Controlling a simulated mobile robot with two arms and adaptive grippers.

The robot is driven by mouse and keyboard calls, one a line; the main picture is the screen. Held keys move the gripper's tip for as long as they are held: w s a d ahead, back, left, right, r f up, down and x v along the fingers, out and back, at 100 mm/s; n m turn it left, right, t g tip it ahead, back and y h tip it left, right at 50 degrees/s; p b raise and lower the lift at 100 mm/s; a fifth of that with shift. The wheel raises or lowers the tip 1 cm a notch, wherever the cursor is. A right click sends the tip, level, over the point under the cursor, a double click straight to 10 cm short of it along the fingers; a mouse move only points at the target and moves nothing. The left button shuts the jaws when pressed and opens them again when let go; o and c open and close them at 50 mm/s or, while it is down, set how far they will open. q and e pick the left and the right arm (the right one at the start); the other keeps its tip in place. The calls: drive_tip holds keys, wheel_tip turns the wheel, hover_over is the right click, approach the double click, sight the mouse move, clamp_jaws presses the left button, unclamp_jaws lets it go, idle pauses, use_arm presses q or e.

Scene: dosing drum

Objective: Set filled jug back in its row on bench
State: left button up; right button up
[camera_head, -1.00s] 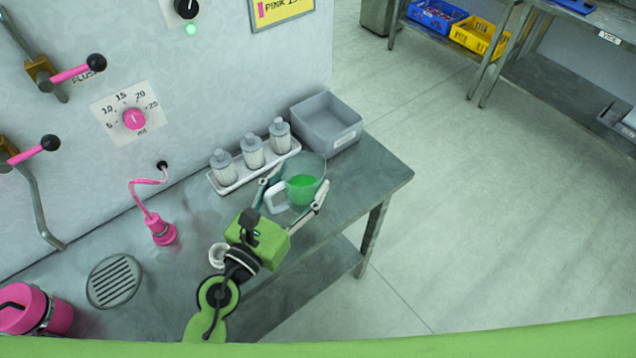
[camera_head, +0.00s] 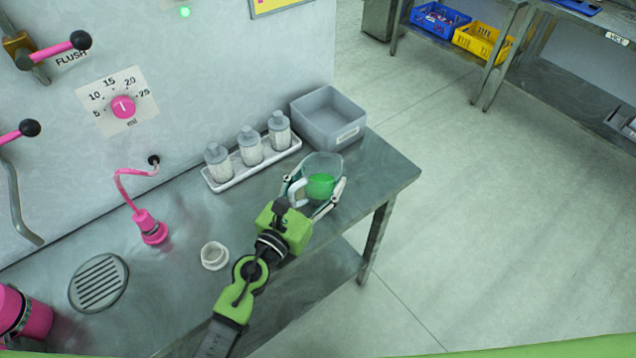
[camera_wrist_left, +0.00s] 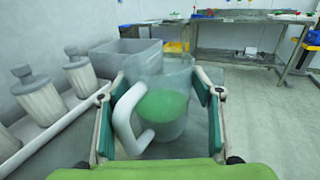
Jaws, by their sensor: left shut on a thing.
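The clear jug (camera_head: 325,167) with green liquid and a white handle is held by my left gripper (camera_head: 314,192), over the right end of the bench (camera_head: 200,250). In the left wrist view the jug (camera_wrist_left: 168,105) stands upright between the two fingers of my gripper (camera_wrist_left: 160,120), with the handle facing the wrist. I cannot tell whether its base touches the bench. My right gripper is not in view.
A white tray (camera_head: 226,183) with 3 grey bottles stands behind the jug, left of a grey bin (camera_head: 328,118). A white cup-like ring (camera_head: 215,256), a round drain (camera_head: 98,284) and a pink nozzle (camera_head: 150,228) are further left. Floor lies beyond the bench's right edge.

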use_arm(q)
drive_tip(key=shift+r, duration=0.2)
drive_tip(key=shift+f, duration=0.15)
drive_tip(key=o, duration=1.3)
drive_tip(key=shift+s+a, duration=0.1)
drive_tip(key=shift+s, duration=0.1)
drive_tip(key=b+v, duration=0.2)
drive_tip(key=v, duration=0.8)
drive_tip(key=shift+s+a+b, duration=0.25)
drive_tip(key=shift+s+b, duration=0.05)
drive_tip(key=shift+s+a, duration=0.2)
drive_tip(key=shift+s, duration=0.2)
